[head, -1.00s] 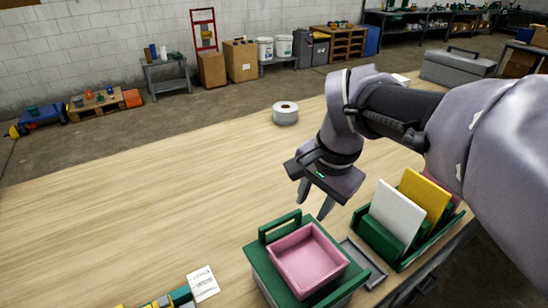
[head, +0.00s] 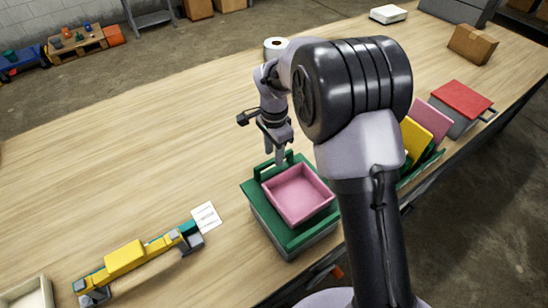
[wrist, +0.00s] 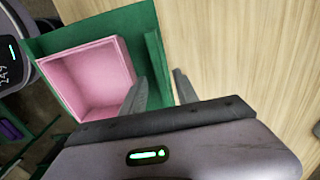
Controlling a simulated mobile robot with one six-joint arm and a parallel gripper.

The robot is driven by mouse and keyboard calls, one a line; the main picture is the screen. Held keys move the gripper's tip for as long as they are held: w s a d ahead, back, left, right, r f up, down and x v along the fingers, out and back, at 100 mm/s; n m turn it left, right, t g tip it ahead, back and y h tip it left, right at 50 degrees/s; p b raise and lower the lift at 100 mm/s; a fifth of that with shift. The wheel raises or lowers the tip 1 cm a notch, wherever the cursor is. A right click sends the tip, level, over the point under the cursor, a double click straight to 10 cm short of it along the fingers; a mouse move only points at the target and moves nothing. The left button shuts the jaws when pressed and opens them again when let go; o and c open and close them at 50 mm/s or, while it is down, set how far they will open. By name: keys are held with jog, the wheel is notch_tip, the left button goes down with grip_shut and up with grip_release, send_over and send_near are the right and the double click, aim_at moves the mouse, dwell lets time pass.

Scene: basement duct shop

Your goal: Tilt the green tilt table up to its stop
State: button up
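The green tilt table (head: 262,207) lies flat-looking on its grey base near the table's front edge. A pink open tray (head: 300,195) sits on it. A raised green handle bar (head: 262,172) runs along its back edge. My gripper (head: 275,158) points down at this bar. In the wrist view, my gripper's (wrist: 161,88) two fingers stand apart, with the end of the green bar (wrist: 156,62) showing between them. I cannot tell whether either finger touches it. The pink tray also shows in the wrist view (wrist: 88,78) and looks empty.
My arm covers the area right of the tilt table. A green rack with a yellow panel (head: 415,138) and a pink panel (head: 430,120) stands there. A yellow-and-teal tool (head: 127,258) and a white card (head: 206,217) lie left. A white roll (head: 275,46) stands behind.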

jog(key=shift+f, duration=0.75)
jog(key=shift+c, duration=0.5)
grip_shut()
dwell(0.4)
